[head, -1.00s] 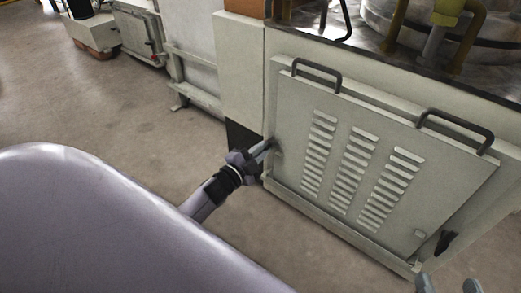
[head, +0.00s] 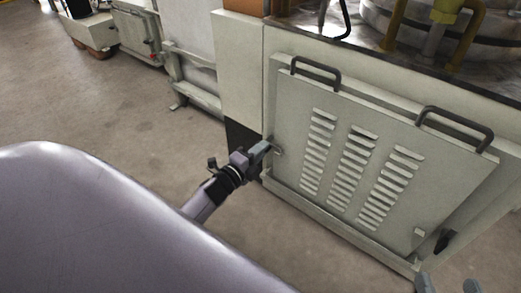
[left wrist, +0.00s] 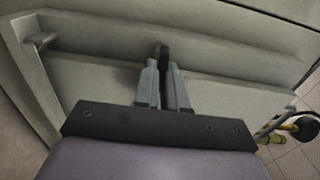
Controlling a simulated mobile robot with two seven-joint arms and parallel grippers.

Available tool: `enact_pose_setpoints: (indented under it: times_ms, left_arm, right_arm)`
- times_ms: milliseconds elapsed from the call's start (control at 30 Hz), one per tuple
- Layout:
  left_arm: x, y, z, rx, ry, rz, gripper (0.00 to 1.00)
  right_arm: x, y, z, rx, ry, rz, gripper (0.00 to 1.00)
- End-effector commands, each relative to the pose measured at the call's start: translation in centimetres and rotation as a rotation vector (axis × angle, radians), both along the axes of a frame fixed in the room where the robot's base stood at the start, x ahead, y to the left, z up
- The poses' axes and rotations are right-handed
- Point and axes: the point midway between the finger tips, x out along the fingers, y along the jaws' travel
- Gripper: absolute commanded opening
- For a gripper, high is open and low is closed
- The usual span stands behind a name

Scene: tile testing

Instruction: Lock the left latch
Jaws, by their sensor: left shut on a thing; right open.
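The grey louvred panel (head: 290,125) has a small dark left latch at its left edge, largely hidden behind my left gripper (head: 270,148) in the head view. In the left wrist view, the dark latch (left wrist: 163,52) shows between and just beyond the tips of my left gripper (left wrist: 164,68). The left gripper is shut on the latch. My right gripper (head: 448,285) is open, its two fingertips just showing at the bottom right of the head view, below the panel.
The panel has two black handles along its top, left (head: 316,72) and right (head: 455,128). A dark right latch (head: 445,241) sits at its lower right. Open floor (head: 110,120) lies to the left of the cabinet.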

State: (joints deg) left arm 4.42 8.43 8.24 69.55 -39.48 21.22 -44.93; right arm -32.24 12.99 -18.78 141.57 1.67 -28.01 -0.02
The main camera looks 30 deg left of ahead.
Motion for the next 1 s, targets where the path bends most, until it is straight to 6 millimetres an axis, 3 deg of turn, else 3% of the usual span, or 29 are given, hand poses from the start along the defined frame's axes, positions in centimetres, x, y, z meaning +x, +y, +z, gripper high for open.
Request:
enact_pose_setpoints:
  times_ms: [367, 467, 500, 833, 1000]
  left_arm:
    - [0.0, 0.0, 0.0, 0.014, 0.001, 0.000, 0.00]
    - [0.0, 0.0, 0.0, 0.014, 0.001, 0.000, 0.34]
    - [0.0, 0.0, 0.0, 0.013, 0.001, 0.000, 0.36]
    - [-0.3, 0.0, 0.0, 0.010, 0.001, 0.000, 0.36]
    - [-2.3, 0.2, 0.1, 0.009, 0.003, 0.000, 0.36]
  right_arm:
    - [0.0, 0.0, -0.1, -0.001, 0.002, 0.000, 0.68]
    - [0.0, 0.0, -0.1, -0.001, 0.002, 0.000, 0.68]
    - [0.0, 0.0, -0.1, -0.001, 0.002, 0.000, 0.68]
    - [0.0, 0.0, 0.1, 0.002, 0.004, 0.001, 0.68]
    - [-0.1, 0.3, 0.3, 0.021, 0.035, 0.011, 0.68]
